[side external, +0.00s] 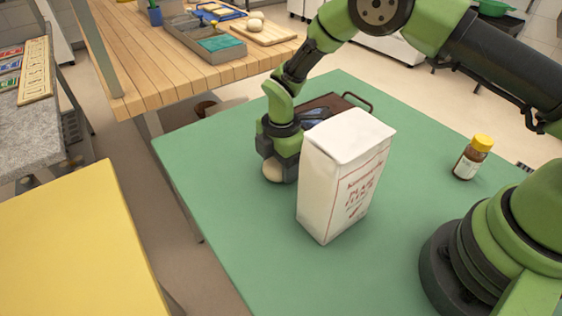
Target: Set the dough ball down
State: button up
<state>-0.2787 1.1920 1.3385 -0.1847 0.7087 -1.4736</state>
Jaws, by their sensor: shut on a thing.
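My gripper (281,166) points down over the green work surface (240,215), just left of and behind the flour bag. It is shut on a pale dough ball (273,172), whose lower part shows under the jaws. The ball is at or very close to the green surface; I cannot tell if it touches. The flour bag hides part of the right side of the gripper.
A white flour bag (340,180) stands upright close to my gripper. A dark tray with a handle (358,101) lies behind it. A yellow-capped jar (472,158) stands at right. The green surface is clear at front left. A wooden table (150,70) stands beyond.

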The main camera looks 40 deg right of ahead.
jog(key=shift+f, duration=0.2)
jog(key=o, duration=0.9)
jog(key=shift+o, duration=0.2)
notch_tip(320, 180, up, 12)
jog(key=shift+r, duration=0.2)
jog(key=s+d+r+m+t+y, duration=0.1)
jog(key=s+d+r+m+t, duration=0.15)
jog(key=s+r+m, duration=0.55)
jog(key=s+d+r+m+t+y, duration=0.15)
jog(key=s+d+r+m, duration=0.35)
jog(key=r, duration=0.6)
jog(key=s+m+t, duration=0.3)
jog(key=s+m, duration=0.6)
jog(key=shift+s+d+f, duration=0.2)
jog(key=shift+s, duration=0.15)
